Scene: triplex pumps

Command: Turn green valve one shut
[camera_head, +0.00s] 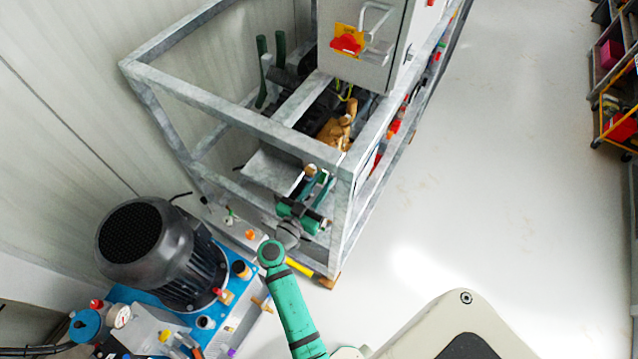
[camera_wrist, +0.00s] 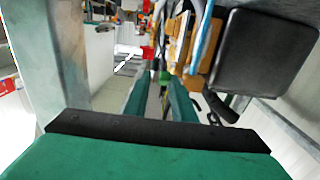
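My gripper (camera_head: 318,182) reaches into the near end of the grey metal frame in the head view. In the wrist view its two green fingers (camera_wrist: 158,84) stand apart, with a clear gap between them. A small bright green part (camera_wrist: 163,77), which looks like the green valve handle, shows in line with the gap near the fingertips. I cannot tell whether it is between the fingers or just beyond them. In the head view I cannot make this handle out; the gripper and frame bars cover that area.
The grey frame (camera_head: 225,116) surrounds my gripper closely. A red part (camera_wrist: 147,52) and a black box (camera_wrist: 265,55) are near the fingers. A control cabinet (camera_head: 362,45) stands above, and a black motor (camera_head: 160,250) at lower left. Floor on the right is clear.

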